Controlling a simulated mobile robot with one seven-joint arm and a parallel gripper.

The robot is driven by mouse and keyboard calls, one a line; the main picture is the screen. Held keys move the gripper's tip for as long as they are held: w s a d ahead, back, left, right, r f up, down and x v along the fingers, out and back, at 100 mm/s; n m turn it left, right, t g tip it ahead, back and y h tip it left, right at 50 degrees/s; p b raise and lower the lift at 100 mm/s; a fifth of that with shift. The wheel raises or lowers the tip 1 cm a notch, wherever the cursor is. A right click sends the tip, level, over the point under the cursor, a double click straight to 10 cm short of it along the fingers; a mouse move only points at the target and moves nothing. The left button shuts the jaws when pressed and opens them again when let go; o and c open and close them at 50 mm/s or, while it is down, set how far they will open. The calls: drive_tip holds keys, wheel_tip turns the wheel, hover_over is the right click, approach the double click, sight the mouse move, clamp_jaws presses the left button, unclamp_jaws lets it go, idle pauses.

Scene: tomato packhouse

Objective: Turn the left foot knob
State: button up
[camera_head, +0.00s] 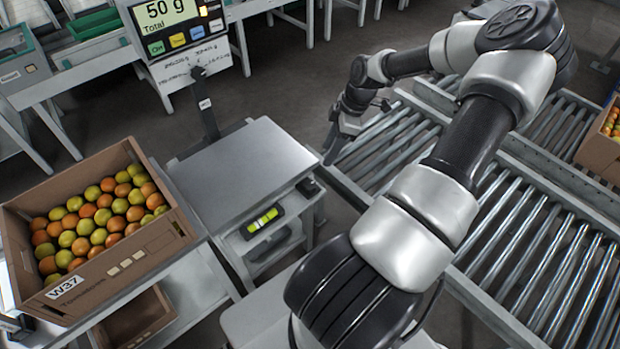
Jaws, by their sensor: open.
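A bench scale with a bare grey weighing plate (243,170) stands in the middle. A bright yellow-green spirit level (262,221) sits on its front side; its bubble is too small to read. A dark foot knob (309,187) shows at the plate's right front corner. No knob can be made out at the scale's left side, where the crate and side table stand close. My gripper (333,150) is open and seems empty, pointing down to the right of the plate, above and behind the dark knob and apart from it.
The scale's display (168,20) reads 50 g Total, with an orange light lit. A cardboard crate (62,291) of red, orange and green tomatoes, labelled W37, stands left of the scale. Roller conveyors (540,262) fill the right side. Open floor lies behind the scale.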

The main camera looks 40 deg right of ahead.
drive_tip(key=d+f, duration=0.2)
drive_tip(key=b, duration=0.2)
approach(310, 185)
drive_tip(key=shift+m+t, duration=0.3)
drive_tip(key=shift+t, duration=0.1)
drive_tip(key=x, duration=0.8)
drive_tip(key=shift+s+d+f, duration=0.1)
drive_tip(key=shift+s+f, duration=0.05)
drive_tip(key=shift+s, duration=0.1)
drive_tip(key=c, duration=0.8)
